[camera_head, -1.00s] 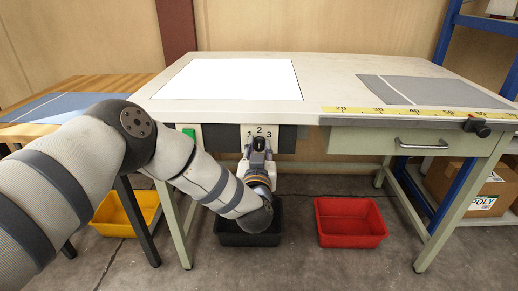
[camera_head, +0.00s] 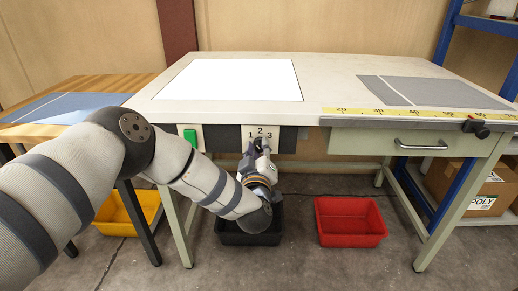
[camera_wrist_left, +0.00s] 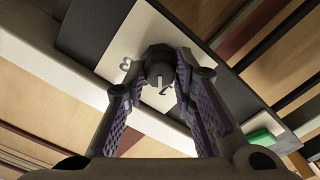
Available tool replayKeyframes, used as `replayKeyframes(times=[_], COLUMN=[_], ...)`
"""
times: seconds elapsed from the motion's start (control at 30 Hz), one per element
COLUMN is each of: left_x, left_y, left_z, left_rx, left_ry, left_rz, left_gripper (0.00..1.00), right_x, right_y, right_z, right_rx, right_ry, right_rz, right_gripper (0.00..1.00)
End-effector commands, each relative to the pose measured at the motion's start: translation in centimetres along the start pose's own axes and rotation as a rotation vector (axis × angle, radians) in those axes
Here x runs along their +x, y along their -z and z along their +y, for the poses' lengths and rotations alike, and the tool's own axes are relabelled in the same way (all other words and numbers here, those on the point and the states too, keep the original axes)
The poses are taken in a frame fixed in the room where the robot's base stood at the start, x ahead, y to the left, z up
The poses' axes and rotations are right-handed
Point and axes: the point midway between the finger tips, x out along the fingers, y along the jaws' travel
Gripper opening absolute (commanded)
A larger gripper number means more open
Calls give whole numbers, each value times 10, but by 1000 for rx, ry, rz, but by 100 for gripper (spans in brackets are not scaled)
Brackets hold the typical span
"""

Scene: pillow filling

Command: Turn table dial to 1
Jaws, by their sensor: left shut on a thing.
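The dial panel (camera_head: 249,131) is a white plate marked 1, 2 and 3 on the table's front edge. My left gripper (camera_head: 259,147) reaches up from below and hides the knob in the head view. In the left wrist view the dark round dial knob (camera_wrist_left: 159,58) sits between the fingers of my left gripper (camera_wrist_left: 159,73), which is shut on it. A white pointer mark shows on the knob, near the numeral 2; the numeral 3 is to its left. The numeral 1 is hidden there. My right gripper is out of view.
A green button (camera_head: 190,137) is left of the panel under the worktable (camera_head: 325,75). Below stand a black bin (camera_head: 250,238), a red bin (camera_head: 350,222) and a yellow bin (camera_head: 120,211). A drawer (camera_head: 415,142) is at the right.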

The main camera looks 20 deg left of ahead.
Motion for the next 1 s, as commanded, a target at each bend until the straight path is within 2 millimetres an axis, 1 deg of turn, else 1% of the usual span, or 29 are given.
replayKeyframes(times=[0.2,0.4,0.97,1.0], left_x=[-1,-1,-1,-1], left_y=[-2,-2,-3,-3], left_z=[-1,-1,-1,-1], left_rx=[-119,-184,-214,-214], left_ry=[2,1,1,1], left_rz=[-5,-6,-7,-7], left_gripper=[0,0,0,27], right_x=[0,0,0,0], right_y=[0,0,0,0], right_z=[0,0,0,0], right_rx=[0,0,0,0], right_ry=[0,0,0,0], right_rz=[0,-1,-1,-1], right_gripper=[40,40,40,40])
